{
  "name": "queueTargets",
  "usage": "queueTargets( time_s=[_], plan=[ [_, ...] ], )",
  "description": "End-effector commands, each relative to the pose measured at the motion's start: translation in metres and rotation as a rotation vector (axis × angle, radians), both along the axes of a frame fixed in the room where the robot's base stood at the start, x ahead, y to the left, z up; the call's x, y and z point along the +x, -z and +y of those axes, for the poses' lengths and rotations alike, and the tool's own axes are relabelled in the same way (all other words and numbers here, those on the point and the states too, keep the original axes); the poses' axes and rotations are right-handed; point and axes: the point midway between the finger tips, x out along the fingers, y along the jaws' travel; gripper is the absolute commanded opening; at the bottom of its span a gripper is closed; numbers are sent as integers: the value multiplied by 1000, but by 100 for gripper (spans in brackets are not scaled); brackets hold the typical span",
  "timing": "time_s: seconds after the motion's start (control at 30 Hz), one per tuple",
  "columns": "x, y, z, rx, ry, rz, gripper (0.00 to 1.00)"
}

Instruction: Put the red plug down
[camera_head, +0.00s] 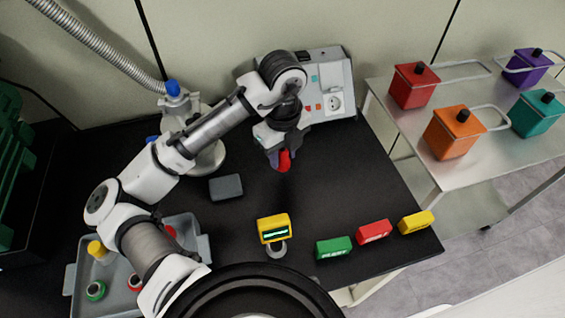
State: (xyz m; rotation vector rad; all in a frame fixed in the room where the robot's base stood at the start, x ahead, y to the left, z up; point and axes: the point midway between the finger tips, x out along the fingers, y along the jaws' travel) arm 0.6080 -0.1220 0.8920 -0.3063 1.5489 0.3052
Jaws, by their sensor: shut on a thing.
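My gripper (281,160) is over the black table, right of its middle and in front of the white box with a socket. It is shut on the red plug (285,161), which shows as a small red rounded piece between the fingers. The plug appears to be held a little above the table top, though the exact gap is hard to tell. The fingers and wrist partly hide the plug.
A grey block (226,187) lies left of my gripper. A yellow display (274,229) and green (333,248), red (374,231) and yellow (416,222) blocks line the front. A grey tray (203,246) is front left. The socket box (325,85) stands behind. Table right of my gripper is clear.

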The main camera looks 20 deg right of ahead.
Motion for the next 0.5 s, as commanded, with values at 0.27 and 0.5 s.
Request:
queueTargets(
  time_s=[0.27,0.5],
  plan=[
    [0,37,1,1,0,2,0],
    [0,42,0,0,1,0,0]
  ],
)
